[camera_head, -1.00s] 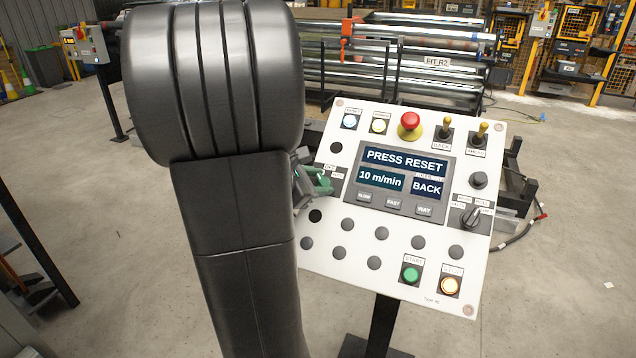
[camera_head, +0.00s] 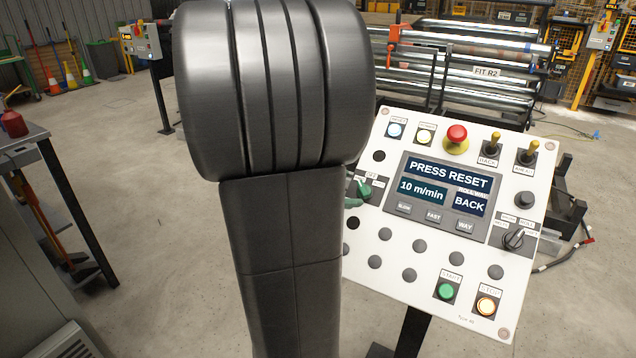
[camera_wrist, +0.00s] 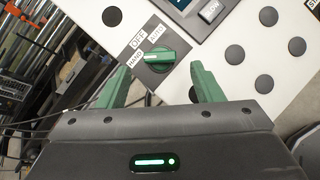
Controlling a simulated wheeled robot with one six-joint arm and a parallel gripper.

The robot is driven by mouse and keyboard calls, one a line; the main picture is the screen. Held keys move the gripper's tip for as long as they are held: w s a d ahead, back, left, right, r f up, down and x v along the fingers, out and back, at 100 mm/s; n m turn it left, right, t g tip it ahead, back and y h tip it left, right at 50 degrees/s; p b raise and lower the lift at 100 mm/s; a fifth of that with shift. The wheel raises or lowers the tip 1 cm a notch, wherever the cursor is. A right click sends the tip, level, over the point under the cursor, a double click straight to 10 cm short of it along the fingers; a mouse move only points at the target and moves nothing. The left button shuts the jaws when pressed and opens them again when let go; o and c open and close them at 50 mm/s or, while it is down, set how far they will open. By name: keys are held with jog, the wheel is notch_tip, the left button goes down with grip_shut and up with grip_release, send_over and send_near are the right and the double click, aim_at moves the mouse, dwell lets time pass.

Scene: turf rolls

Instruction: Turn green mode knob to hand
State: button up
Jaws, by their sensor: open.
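The green mode knob (camera_wrist: 160,58) sits on a dark square plate on the white control panel (camera_wrist: 210,60). In the wrist view its white marked end seems to point towards the HAND label (camera_wrist: 133,58); the OFF label (camera_wrist: 138,39) and AUTO label (camera_wrist: 156,32) are beside it. My gripper (camera_wrist: 158,80) is open, with green fingers apart and nothing between them. The knob shows just beyond the fingertips, between their lines, and looks clear of both. In the head view the knob (camera_head: 365,188) is at the panel's left edge, and my arm hides most of the gripper.
Metal rollers (camera_head: 460,70) stand behind. A table (camera_head: 28,150) is at left; floor between is clear.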

aim_at(360, 189)
jog(key=p+v, duration=0.1)
jog(key=v, duration=0.8)
jog(key=shift+p, duration=0.3)
jog(key=shift+b+x, duration=1.35)
jog(key=shift+x, duration=5.4)
